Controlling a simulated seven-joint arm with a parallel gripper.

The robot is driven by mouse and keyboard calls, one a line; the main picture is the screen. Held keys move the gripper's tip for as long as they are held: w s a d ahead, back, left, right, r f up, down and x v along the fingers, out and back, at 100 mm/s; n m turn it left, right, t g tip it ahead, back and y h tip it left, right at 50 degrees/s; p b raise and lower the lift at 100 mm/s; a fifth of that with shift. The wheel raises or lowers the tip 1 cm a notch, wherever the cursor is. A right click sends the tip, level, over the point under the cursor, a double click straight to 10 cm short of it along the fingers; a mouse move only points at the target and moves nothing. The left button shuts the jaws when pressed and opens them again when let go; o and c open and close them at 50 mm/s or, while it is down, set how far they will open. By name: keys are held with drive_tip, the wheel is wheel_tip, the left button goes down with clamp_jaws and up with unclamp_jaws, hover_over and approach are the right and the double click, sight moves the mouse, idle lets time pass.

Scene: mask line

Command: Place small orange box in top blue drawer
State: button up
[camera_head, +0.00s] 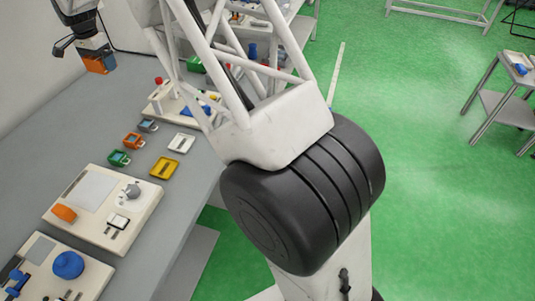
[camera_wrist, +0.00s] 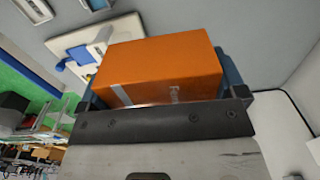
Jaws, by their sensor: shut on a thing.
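The small orange box (camera_head: 99,65) is held up above the back left of the grey worktable in the head view. My gripper (camera_head: 92,52) is shut on it. In the wrist view the orange box (camera_wrist: 165,72) fills the middle, between the two bluish fingers, with pale lettering and a lighter stripe on its near side. No blue drawer can be clearly made out in either view; my arm covers part of the head view.
The grey worktable (camera_head: 90,112) carries small orange, green, blue, white and yellow trays. White fixtures (camera_head: 88,230) stand nearer, one with another orange block (camera_head: 64,213). A white board (camera_head: 172,101) with blue parts lies beyond the trays. The back left surface looks bare.

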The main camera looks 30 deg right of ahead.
drive_tip(key=s+d+r, duration=0.1)
drive_tip(key=s+d, duration=0.4)
drive_tip(key=d, duration=0.9)
drive_tip(key=s+d, duration=0.5)
drive_tip(key=d, duration=0.8)
drive_tip(key=s+d+f, duration=0.1)
drive_tip(key=s+d, duration=1.9)
drive_tip(key=s, duration=0.2)
wheel_tip(320, 180, down, 33)
drive_tip(key=shift+w+a+f+n, duration=0.15)
drive_tip(key=shift+w+a+n, duration=0.15)
drive_tip(key=shift+w, duration=0.05)
drive_tip(key=shift+f, duration=0.1)
drive_tip(key=shift+f, duration=2.8)
